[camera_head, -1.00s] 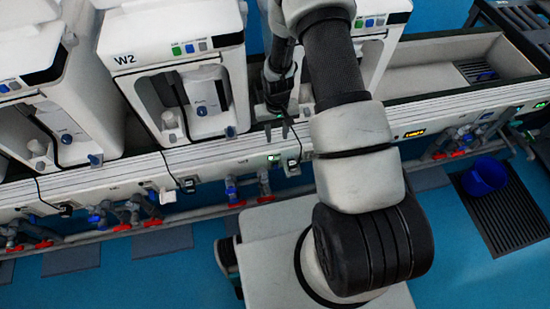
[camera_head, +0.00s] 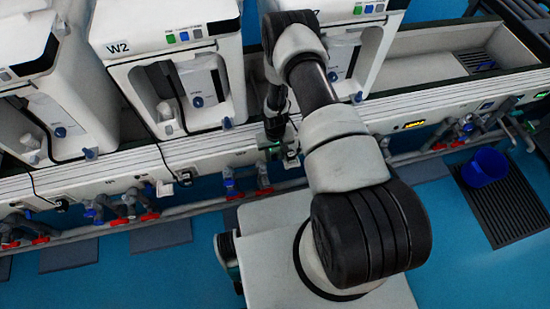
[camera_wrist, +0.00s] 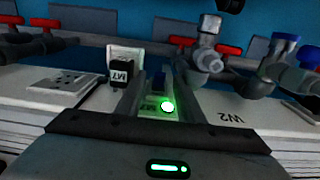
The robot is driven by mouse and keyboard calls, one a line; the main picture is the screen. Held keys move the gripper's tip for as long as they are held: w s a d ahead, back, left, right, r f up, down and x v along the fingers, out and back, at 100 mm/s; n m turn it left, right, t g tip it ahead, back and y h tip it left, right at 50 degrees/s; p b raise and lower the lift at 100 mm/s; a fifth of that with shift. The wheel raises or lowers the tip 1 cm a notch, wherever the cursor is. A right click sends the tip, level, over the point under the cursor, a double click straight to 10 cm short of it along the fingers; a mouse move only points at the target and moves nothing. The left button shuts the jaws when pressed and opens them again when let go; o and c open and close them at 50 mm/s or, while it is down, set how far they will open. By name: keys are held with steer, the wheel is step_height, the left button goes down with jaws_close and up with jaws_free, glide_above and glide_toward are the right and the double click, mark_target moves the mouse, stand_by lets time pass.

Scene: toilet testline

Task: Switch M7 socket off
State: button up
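The M7 socket (camera_wrist: 126,52) shows in the wrist view as a white fitting on the panel, with a black plug marked M7 (camera_wrist: 122,72) in front of it. A green light (camera_wrist: 167,106) glows beside a partly legible label on the panel. A small dark blue part (camera_wrist: 159,80) stands near the light. My gripper (camera_wrist: 160,75) is open, its two fingers apart on either side of this dark part and the light, with the plug just left of the left finger. In the head view, my gripper (camera_head: 275,132) is down at the panel edge, its fingertips hard to make out.
Red-handled valves (camera_wrist: 228,50) and pipes run close beyond the panel. The W2 machine (camera_head: 165,75) stands left of my arm, with other white machines alongside. A blue bucket (camera_head: 485,167) sits on a floor grate at right. Blue floor lies open in front.

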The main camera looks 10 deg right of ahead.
mark_target(275, 160)
steer(key=shift+f, duration=1)
jaws_close()
steer(key=shift+s+f+t, duration=0.2)
steer(key=shift+s+t, duration=0.2)
steer(key=shift+t, duration=0.3)
steer(key=t, duration=0.2)
steer(key=s+f+t+b, duration=0.1)
steer(key=t, duration=0.1)
steer(key=shift+f, duration=0.2)
steer(key=shift+w, duration=0.1)
